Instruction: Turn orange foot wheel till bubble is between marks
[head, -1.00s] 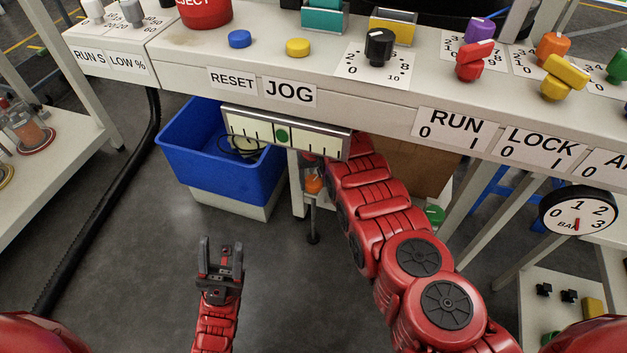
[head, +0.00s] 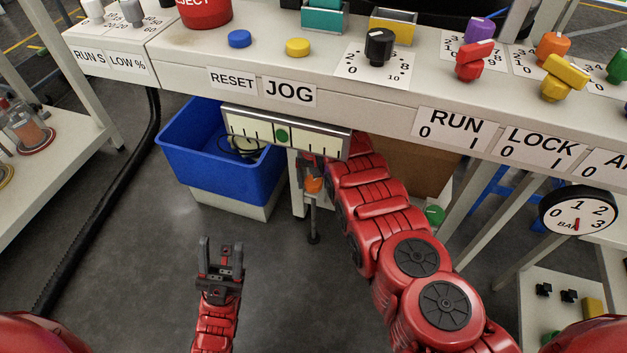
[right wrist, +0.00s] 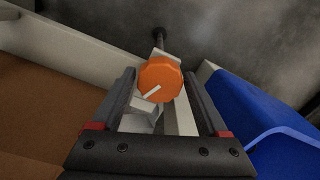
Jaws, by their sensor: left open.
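The orange foot wheel (head: 314,186) hangs under the bench beside a grey leg. In the right wrist view the wheel (right wrist: 160,79), with a white line on its face, sits between the spread fingertips of my right gripper (right wrist: 160,85). Gaps seem to show on both sides of it. In the head view this gripper is mostly hidden by my right arm and the bench. The level (head: 240,124) on the bench front holds a green bubble (head: 281,135) near its middle, with dark marks on either side. My left gripper (head: 221,263) is open and empty above the floor.
A blue bin (head: 215,165) stands under the bench, left of the wheel; its blue wall (right wrist: 235,110) is close to my right finger in the wrist view. A brown box (head: 420,168) is on the other side. Knobs and buttons stand on the bench top.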

